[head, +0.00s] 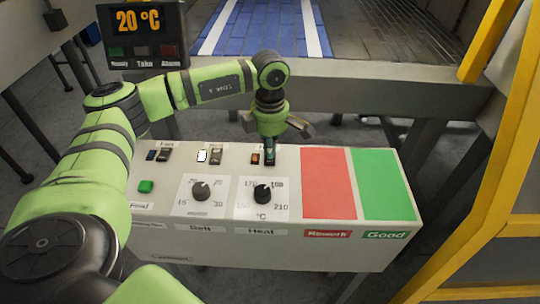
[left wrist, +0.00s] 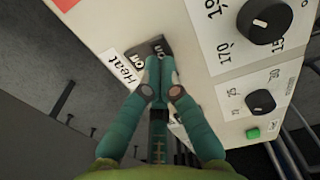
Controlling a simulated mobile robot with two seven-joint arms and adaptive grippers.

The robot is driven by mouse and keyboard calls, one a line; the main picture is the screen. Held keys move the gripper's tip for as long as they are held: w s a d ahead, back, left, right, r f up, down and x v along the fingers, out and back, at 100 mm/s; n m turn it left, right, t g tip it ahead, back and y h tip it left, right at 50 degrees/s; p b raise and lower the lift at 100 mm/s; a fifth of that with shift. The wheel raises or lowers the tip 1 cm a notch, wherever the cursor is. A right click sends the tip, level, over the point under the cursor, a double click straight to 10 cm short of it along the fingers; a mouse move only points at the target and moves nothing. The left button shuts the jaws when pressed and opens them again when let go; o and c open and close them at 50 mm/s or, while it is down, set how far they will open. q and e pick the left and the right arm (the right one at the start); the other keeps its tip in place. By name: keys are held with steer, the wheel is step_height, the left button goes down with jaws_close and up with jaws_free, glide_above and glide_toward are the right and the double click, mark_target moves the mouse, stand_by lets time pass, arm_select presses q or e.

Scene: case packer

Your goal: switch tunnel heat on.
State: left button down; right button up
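The heat switch (left wrist: 148,48) is a dark rocker marked "On" beside a "Heat" label (left wrist: 122,68) on the pale control panel. In the head view my left gripper (head: 269,158) points down at this switch and mostly hides it. In the left wrist view its teal fingers (left wrist: 160,64) are together, with the tips at the near end of the rocker; I cannot tell whether they touch it. Nothing shows between them. A dull orange-brown lamp (head: 255,159) sits left of the switch. The display (head: 143,22) reads 20 °C. My right gripper is not in view.
A belt switch (head: 217,158) with a white lamp (head: 202,156) and another switch (head: 165,155) lie to the left. The belt knob (head: 201,191), heat knob (head: 262,194) and green button (head: 146,187) are nearer. Red (head: 328,184) and green (head: 382,184) areas lie right.

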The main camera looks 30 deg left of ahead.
mark_target(270, 161)
arm_select(q)
steer(key=shift+f+b, duration=0.95)
steer(key=shift+f, duration=0.2)
stand_by(1.0)
steer(key=shift+r+p, duration=2.3)
steer(key=shift+r, duration=1.25)
